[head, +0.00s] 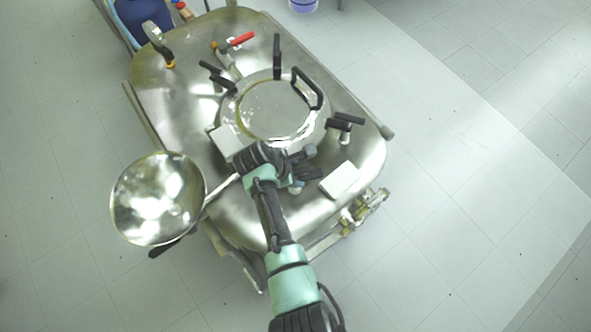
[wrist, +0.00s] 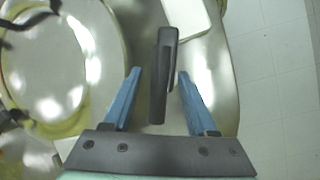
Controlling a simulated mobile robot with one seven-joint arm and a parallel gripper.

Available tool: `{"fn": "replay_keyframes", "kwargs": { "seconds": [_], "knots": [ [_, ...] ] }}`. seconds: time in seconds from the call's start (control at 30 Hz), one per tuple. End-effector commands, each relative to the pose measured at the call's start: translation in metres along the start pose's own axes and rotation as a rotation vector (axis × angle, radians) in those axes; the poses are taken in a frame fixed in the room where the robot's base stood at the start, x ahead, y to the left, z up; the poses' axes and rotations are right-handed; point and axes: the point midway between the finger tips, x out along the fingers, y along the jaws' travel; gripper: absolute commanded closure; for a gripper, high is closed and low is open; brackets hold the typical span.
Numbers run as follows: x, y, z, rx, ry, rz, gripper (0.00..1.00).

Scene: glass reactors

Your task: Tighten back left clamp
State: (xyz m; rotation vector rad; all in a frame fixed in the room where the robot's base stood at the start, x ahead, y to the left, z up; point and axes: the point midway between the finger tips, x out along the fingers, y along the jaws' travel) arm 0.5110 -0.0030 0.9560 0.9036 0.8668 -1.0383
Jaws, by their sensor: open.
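A black clamp handle (wrist: 162,75) stands between the two blue fingers of my gripper (wrist: 159,75) in the wrist view. The fingers are open, with a gap on both sides of the handle. In the head view my gripper (head: 293,172) is at the near edge of the round hatch (head: 272,108), and my arm partly hides the clamp there. Other black clamps show at the hatch's upper left (head: 217,77), top (head: 277,58) and right (head: 345,123). I cannot tell from the frames which one is named back left.
The hatch sits on a shiny steel tank (head: 180,95). A white block (head: 340,179) lies to the right of my gripper. A round steel cover (head: 158,198) sticks out at the left.

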Motion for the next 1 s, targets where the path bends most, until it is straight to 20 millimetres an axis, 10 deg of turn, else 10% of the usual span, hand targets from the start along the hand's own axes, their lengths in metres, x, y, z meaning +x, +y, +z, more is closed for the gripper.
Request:
{"fn": "replay_keyframes", "kwargs": {
  "seconds": [0.1,0.43,1.0],
  "knots": [
    [-0.0002,0.0001,0.0001,0.0,0.0,0.0,0.44],
    [-0.0004,0.0002,0.0002,0.0,-0.001,0.0,1.0],
    [-0.0005,0.0004,0.0003,0.001,-0.001,0.001,1.0]
  ]
}}
